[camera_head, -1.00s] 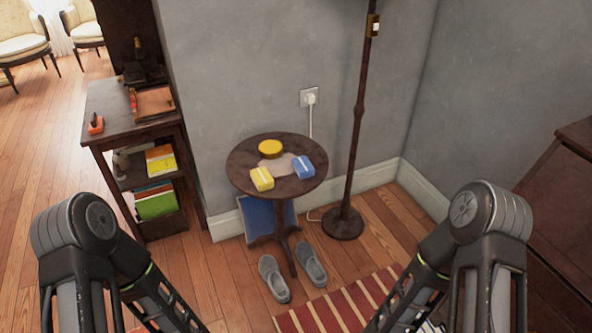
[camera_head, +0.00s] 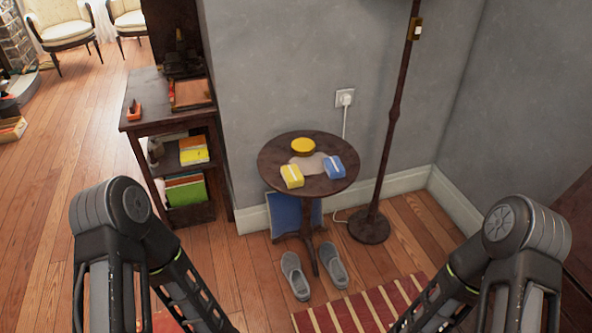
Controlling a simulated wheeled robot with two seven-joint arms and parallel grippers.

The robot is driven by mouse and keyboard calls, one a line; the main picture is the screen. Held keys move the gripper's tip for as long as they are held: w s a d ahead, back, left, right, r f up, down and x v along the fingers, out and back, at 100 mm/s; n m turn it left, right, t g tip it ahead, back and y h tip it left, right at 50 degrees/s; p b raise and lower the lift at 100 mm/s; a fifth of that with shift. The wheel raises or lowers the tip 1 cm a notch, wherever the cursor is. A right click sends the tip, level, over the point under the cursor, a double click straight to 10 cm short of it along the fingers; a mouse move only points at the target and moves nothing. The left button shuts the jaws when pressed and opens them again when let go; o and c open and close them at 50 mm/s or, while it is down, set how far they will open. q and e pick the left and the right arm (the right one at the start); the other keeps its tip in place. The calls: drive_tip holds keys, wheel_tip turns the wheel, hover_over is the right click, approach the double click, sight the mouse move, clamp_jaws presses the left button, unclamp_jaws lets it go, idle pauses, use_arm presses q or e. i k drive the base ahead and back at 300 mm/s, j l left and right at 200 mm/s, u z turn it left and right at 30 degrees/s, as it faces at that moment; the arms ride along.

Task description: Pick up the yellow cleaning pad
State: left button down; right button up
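A small yellow block with a pale band (camera_head: 292,176), which looks like the yellow cleaning pad, lies near the front left edge of a round dark wooden table (camera_head: 283,150). A similar blue block with a pale band (camera_head: 334,167) lies to its right. A round yellow thing (camera_head: 303,146), perhaps a tin, sits behind them. A pale patch (camera_head: 309,166) lies between these things on the tabletop. Both my arms show in the lower corners, with their ends below the picture. Neither gripper is in view, and nothing touches the yellow block.
A floor lamp (camera_head: 385,150) stands right of the table, and a shelf unit (camera_head: 145,106) stands to its left. Grey shoes (camera_head: 296,276) and a striped rug (camera_head: 370,308) lie on the floor in front. A cord runs from the wall socket (camera_head: 345,97) behind the table.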

sight(292, 176)
drive_tip(key=i+z, duration=0.3)
drive_tip(key=i, duration=0.25)
drive_tip(key=i+z, duration=0.35)
drive_tip(key=i, duration=0.2)
